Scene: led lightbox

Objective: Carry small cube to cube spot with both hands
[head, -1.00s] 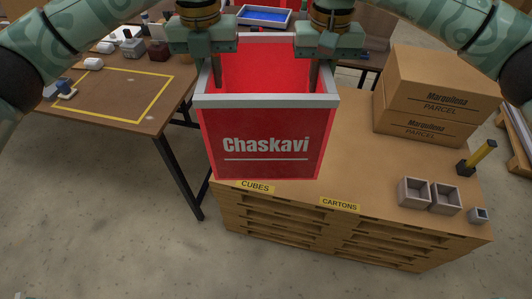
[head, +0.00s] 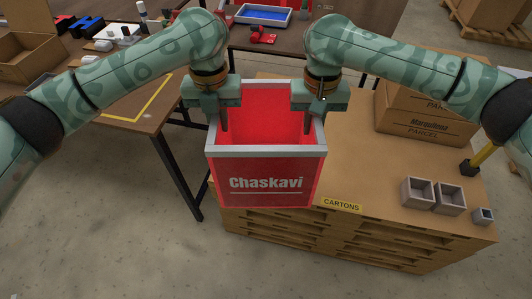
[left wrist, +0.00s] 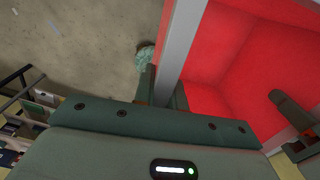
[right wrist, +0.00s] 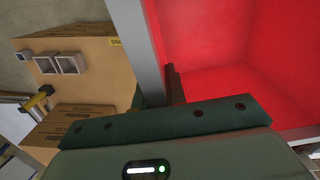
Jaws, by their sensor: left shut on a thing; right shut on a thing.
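The small cube is a red open-topped box (head: 266,181) with a grey rim and white "Chaskavi" lettering. It is upright over the front left part of the pallet stack (head: 340,238). I cannot tell whether its base touches the top. My left gripper (head: 224,122) is shut on its left wall, and my right gripper (head: 309,124) is shut on its right wall. Red inner walls show in the left wrist view (left wrist: 235,50) and the right wrist view (right wrist: 220,40). The cube spot's "CUBES" label is hidden behind the box.
A yellow "CARTONS" label (head: 341,205) is on the stack's front edge. Parcel cartons (head: 425,126), grey open boxes (head: 417,193) and a yellow-handled tool (head: 478,158) are on its right side. A brown table (head: 150,118) stands at left. The stack's middle top is clear.

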